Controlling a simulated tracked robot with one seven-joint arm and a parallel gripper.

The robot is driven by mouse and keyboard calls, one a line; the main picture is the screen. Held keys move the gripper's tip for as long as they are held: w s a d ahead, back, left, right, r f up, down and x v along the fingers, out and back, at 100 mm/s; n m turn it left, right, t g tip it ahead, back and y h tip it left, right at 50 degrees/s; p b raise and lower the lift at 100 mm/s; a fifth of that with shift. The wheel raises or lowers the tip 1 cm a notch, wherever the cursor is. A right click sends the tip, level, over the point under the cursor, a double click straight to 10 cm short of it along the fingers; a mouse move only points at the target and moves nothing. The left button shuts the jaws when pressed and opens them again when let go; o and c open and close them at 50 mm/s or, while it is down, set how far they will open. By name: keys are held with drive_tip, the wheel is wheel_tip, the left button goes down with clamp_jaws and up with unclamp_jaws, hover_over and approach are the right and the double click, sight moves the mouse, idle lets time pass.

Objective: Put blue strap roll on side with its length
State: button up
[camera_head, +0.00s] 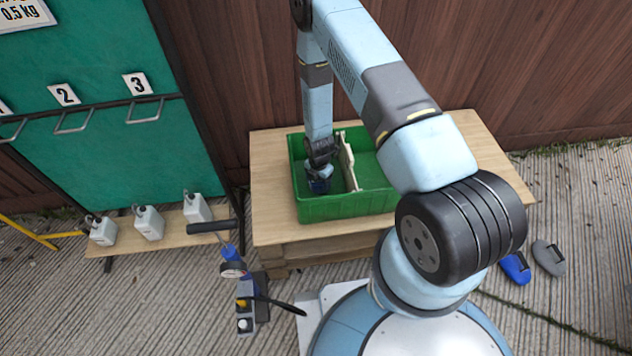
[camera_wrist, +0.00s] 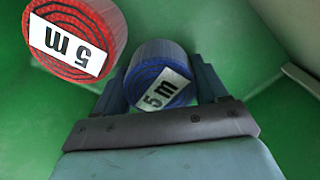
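The blue strap roll (camera_wrist: 160,82) shows in the wrist view with its coiled end and a white "5 m" label facing the camera. It sits between the two fingers of my gripper (camera_wrist: 160,90), one on each side and close against it. I cannot tell whether they press on it. In the head view my gripper (camera_head: 319,184) reaches down into the left compartment of the green crate (camera_head: 345,208), with a bit of blue at its tip. A red strap roll (camera_wrist: 72,38), also labelled "5 m", is just left of the blue one.
A pale divider (camera_head: 347,162) splits the crate, which stands on a wooden table (camera_head: 270,190). The crate's right part is mostly hidden by my arm. A green board (camera_head: 110,140) with numbered hooks stands left, with several white weights (camera_head: 148,221) below it.

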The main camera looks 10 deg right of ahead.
drive_tip(key=o, duration=0.4)
